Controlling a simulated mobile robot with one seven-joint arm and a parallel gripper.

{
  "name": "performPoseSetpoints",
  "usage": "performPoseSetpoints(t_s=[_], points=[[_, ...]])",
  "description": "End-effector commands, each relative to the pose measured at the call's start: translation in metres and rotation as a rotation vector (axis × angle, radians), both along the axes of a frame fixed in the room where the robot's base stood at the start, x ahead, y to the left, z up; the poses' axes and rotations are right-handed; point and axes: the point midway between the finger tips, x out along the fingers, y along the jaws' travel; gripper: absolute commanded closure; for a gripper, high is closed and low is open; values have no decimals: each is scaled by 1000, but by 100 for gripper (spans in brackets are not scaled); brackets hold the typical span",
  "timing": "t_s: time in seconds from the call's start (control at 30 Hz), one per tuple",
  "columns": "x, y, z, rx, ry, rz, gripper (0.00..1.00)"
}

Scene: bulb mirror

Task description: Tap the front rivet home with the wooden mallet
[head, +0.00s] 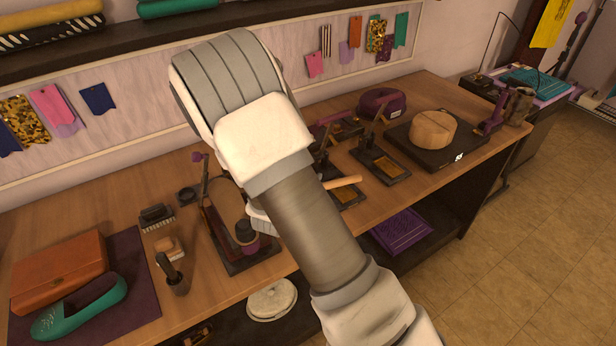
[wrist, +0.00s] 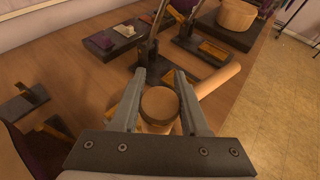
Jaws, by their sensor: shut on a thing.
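The wooden mallet shows in the wrist view as a round wooden head (wrist: 160,103) between my fingers, with its pale handle (wrist: 222,78) reaching out to the right. My gripper (wrist: 160,74) is shut on it. In the head view my arm covers the gripper and the mallet head, and only the handle (head: 343,182) sticks out to the right of my arm, above the bench. The mallet appears raised over the bench front near the lever presses; the exact height cannot be told. I cannot make out the front rivet in either view.
Lever presses stand close by, one left of my arm (head: 238,262) and one to the right (head: 380,166). A round wooden block (head: 433,128) sits on a dark slab behind. An orange case (head: 60,268) and green shoe (head: 80,308) lie at left. The workbench (head: 120,195) has some clear wood.

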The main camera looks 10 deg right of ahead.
Motion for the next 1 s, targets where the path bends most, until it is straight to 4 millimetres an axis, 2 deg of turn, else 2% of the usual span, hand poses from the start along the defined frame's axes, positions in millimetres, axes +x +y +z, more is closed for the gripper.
performPoseSetpoints(t_s=[0.03,0.37,0.4,0.57,0.8,1.0], points=[[0,0,-12,0,0,0,100],[0,0,-64,-1,-1,0,100],[1,0,-53,0,-2,0,100],[0,0,-42,-1,-1,0,100],[0,0,-7,1,-2,-1,100],[0,0,-2,0,0,0,100]])
